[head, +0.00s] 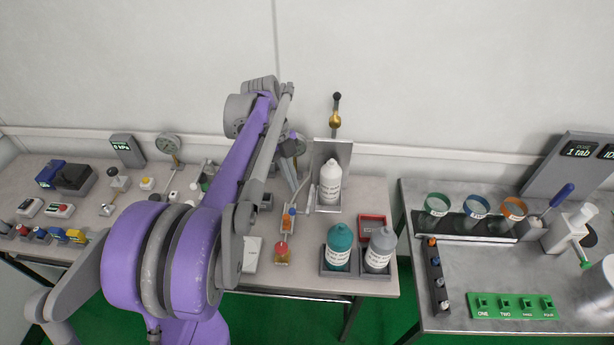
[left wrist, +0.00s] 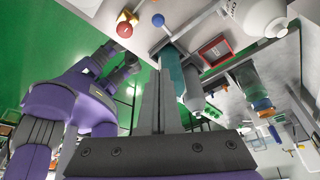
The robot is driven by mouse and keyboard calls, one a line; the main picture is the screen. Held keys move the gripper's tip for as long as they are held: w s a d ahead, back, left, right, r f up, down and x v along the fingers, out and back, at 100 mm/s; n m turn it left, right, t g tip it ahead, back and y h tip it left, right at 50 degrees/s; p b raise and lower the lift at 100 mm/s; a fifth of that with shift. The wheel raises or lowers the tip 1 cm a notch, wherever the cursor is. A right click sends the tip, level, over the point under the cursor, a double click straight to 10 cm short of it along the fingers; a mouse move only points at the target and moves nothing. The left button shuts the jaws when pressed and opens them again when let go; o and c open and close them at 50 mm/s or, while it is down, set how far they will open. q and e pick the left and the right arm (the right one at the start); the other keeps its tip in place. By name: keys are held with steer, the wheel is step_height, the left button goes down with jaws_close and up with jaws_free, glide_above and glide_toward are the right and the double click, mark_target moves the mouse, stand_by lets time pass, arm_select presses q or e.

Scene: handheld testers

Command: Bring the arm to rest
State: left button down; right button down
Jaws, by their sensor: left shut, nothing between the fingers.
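My left arm (head: 245,140) rises from the lower left and bends over the left bench. My left gripper (head: 293,168) hangs beyond the bend, partly hidden by the arm links. In the left wrist view its two fingers (left wrist: 160,65) lie together, shut and empty. A teal bottle (left wrist: 171,72) shows behind the fingertips there, and I see no contact. In the head view the teal bottle (head: 339,243) stands in a dark tray beside a grey bottle (head: 380,248). I cannot make out my right gripper in either view.
A red tray (head: 372,227), a red-topped knob (head: 282,250) and a gauge (head: 168,143) share the bench. The right bench (head: 465,275) holds jars and a green labelled block (head: 510,306). Green floor separates the benches.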

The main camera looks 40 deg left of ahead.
arm_select(q)
steer(key=shift+w+d, duration=0.1)
steer(key=shift+w, duration=0.05)
steer(key=s+d+f+n+t+y, duration=0.2)
steer(key=s+d+n, duration=0.4)
steer(key=d+n, duration=0.3)
steer(key=s+d+f+n+t+y, duration=0.2)
steer(key=s+d+f+n+t, duration=0.2)
steer(key=n, duration=0.6)
steer(key=s+d+f, duration=0.2)
steer(key=s+d, duration=0.1)
steer(key=d, duration=0.1)
steer(key=shift+s+d+n, duration=0.2)
steer(key=shift+d+n, duration=0.15)
steer(key=shift+n, duration=0.05)
